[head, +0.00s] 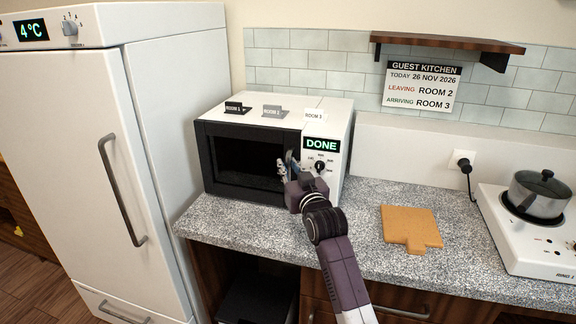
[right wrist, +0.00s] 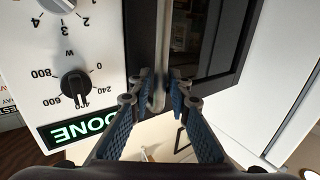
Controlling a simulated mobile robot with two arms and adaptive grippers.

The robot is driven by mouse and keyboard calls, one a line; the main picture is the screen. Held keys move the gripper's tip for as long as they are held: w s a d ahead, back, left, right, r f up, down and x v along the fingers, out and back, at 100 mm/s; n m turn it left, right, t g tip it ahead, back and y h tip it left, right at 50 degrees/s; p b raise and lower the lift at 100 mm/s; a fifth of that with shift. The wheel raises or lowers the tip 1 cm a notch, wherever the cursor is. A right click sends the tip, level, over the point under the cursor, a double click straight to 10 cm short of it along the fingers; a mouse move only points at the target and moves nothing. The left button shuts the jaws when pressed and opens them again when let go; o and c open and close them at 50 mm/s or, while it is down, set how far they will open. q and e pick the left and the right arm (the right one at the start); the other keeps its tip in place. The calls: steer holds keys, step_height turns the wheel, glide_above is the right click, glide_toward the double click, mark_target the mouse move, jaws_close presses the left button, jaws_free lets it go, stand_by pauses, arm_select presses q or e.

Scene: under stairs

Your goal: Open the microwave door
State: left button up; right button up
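The white microwave (head: 325,114) stands on the counter with its dark-windowed door (head: 240,160) shut. Its panel display reads "DONE", and a black knob (right wrist: 75,87) shows upside down in the right wrist view. My right gripper (head: 287,165) is at the door's right edge, beside the panel. In the right wrist view its two blue-padded fingers (right wrist: 162,82) are apart, with the grey door handle (right wrist: 158,50) between their tips. A gap shows beside the handle, so the fingers do not look clamped on it. My left gripper is not in view.
A tall white fridge (head: 75,150) stands close on the left. A wooden board (head: 409,226) lies on the speckled counter (head: 370,205) to the right, before a hob with a pot (head: 538,196). Small room cards (head: 273,111) stand on the microwave. A shelf (head: 445,42) hangs above.

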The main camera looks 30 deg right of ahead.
steer(key=shift+c, duration=0.2)
jaws_close()
steer(key=shift+f, duration=0.1)
